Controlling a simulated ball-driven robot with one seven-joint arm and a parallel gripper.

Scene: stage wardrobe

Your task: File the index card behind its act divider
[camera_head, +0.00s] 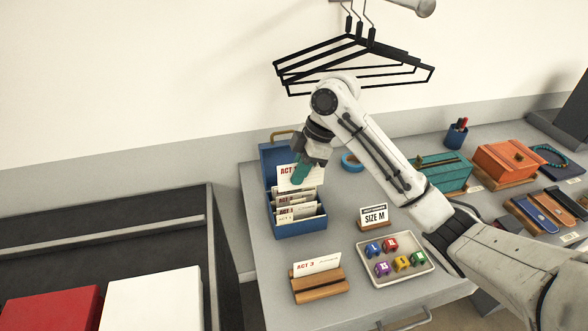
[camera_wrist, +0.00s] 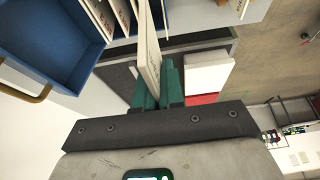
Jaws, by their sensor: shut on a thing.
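My gripper (camera_head: 300,172), with green fingers, is shut on a white index card (camera_head: 286,174) at the rear of the blue card box (camera_head: 302,228). The card shows red "ACT" lettering; its number is hidden by the fingers. In the wrist view the held card (camera_wrist: 150,52) is edge-on between the fingers (camera_wrist: 159,88) and reaches toward the box's cards (camera_wrist: 104,16). I cannot tell whether its lower edge is inside the box.
The open lid (camera_wrist: 35,45) stands behind the box. A wooden stand (camera_head: 320,288) holds a sign reading ACT 3 (camera_head: 317,264). A tray (camera_head: 422,269) of coloured tags and a SIZE M sign (camera_head: 375,215) are to the right. Black hangers (camera_head: 340,52) hang above.

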